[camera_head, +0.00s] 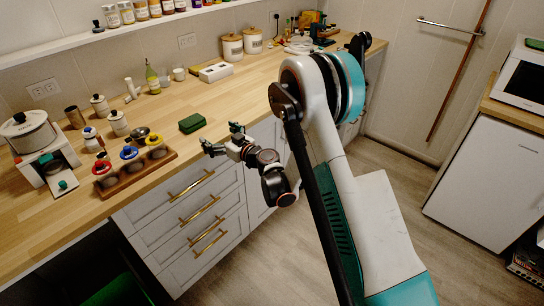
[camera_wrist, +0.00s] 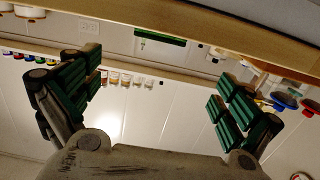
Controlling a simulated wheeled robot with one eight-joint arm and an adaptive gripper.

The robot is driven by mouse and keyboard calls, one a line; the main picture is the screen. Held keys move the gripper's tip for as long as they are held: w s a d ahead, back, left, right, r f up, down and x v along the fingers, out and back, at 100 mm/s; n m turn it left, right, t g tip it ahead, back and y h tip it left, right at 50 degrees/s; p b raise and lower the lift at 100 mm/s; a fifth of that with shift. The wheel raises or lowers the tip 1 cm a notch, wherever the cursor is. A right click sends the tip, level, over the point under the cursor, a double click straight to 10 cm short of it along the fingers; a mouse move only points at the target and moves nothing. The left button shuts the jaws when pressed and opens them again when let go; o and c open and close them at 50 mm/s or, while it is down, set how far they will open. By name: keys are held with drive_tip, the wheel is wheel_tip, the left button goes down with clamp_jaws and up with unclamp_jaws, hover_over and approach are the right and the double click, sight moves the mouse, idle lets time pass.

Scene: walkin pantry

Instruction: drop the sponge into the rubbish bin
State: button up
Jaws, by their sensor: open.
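The sponge (camera_head: 192,123) looks like a dark green block lying flat near the front edge of the wooden counter. In the wrist view, which looks upside down, a green block (camera_wrist: 160,38) that appears to be the sponge lies ahead, between the fingers. My gripper (camera_head: 223,138) is at the counter's front edge, just right of the sponge and apart from it. Its green-padded fingers (camera_wrist: 157,92) are spread wide with nothing between them. A dark green object (camera_head: 118,291) at the lower left, partly cut off, may be the rubbish bin; I cannot tell.
A wooden tray (camera_head: 137,176) with coloured-lid jars stands left of the sponge. A bottle (camera_head: 152,79), canisters (camera_head: 232,47) and a white box (camera_head: 215,72) stand farther back. Drawers with brass handles (camera_head: 191,185) are below the counter.

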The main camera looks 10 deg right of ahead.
drive_tip(key=s+d+r+m+g+h, duration=0.1)
drive_tip(key=s+d+r+g, duration=0.1)
drive_tip(key=s+r, duration=0.65)
drive_tip(key=s+d+r+g+h, duration=0.2)
drive_tip(key=s+d+r, duration=0.1)
drive_tip(key=s+r, duration=0.5)
drive_tip(key=s+d+r+m+h, duration=0.1)
drive_tip(key=s+d, duration=0.1)
drive_tip(key=s, duration=0.4)
drive_tip(key=s+d+r+m+g+h, duration=0.1)
drive_tip(key=s+d, duration=0.2)
drive_tip(key=s, duration=0.3)
drive_tip(key=shift+s+d+m+g+h, duration=0.2)
drive_tip(key=shift+s+m+g+h, duration=0.1)
drive_tip(key=shift+s+h, duration=0.1)
drive_tip(key=shift+o, duration=0.2)
drive_tip(key=s+d+f+m+g+h, duration=0.1)
drive_tip(key=s+d+h, duration=0.1)
drive_tip(key=s+d, duration=0.2)
drive_tip(key=s+d+f+m+h, duration=0.2)
drive_tip(key=s+d, duration=0.2)
drive_tip(key=s, duration=0.7)
drive_tip(key=shift+d+f+g, duration=0.15)
drive_tip(key=shift+f+g, duration=0.1)
drive_tip(key=shift+g, duration=0.15)
